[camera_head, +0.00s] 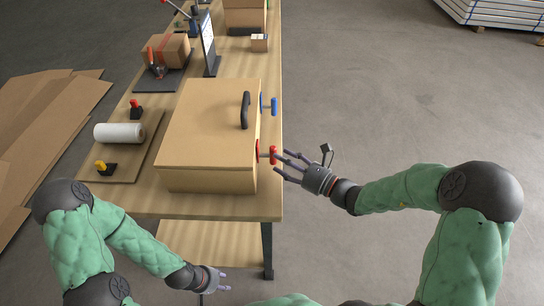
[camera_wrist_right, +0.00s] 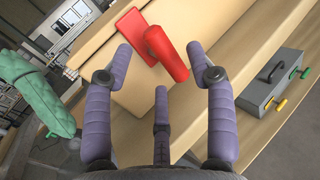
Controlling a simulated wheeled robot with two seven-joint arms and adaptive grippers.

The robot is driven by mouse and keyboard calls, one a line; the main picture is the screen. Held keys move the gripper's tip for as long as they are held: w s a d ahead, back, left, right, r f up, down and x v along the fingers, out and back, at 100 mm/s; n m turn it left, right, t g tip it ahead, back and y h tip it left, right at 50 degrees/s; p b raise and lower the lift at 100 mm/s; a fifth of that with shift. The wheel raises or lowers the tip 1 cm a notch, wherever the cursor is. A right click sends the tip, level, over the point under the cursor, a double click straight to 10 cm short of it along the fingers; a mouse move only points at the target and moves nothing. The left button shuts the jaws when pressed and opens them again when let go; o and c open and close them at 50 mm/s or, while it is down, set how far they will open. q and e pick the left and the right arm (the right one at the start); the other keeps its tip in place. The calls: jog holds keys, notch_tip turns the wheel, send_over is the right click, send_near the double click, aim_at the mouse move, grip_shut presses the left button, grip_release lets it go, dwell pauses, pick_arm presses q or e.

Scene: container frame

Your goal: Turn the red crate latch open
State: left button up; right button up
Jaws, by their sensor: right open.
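The wooden crate (camera_head: 205,130) stands on the table with a black handle (camera_head: 245,110) on its lid. The red latch (camera_head: 267,153) sticks out from the crate's right side near its front. In the right wrist view the red latch (camera_wrist_right: 168,55) lies ahead of the open fingers, in and just beyond the gap between them. My right gripper (camera_head: 286,167) is open beside the latch, with nothing held. Whether a finger touches the latch, I cannot tell. My left gripper (camera_head: 222,281) is low in front of the table, and its finger opening is unclear.
A blue latch (camera_head: 270,106) sits farther back on the same crate side. A board with a white roll (camera_head: 119,133), a red knob and a yellow knob (camera_head: 105,167) lies left of the crate. A grey toolbox (camera_wrist_right: 272,80) shows in the right wrist view.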

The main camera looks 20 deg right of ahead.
aim_at(272, 154)
jog(key=shift+b+x, duration=0.55)
jog(key=shift+x, duration=1.65)
grip_shut()
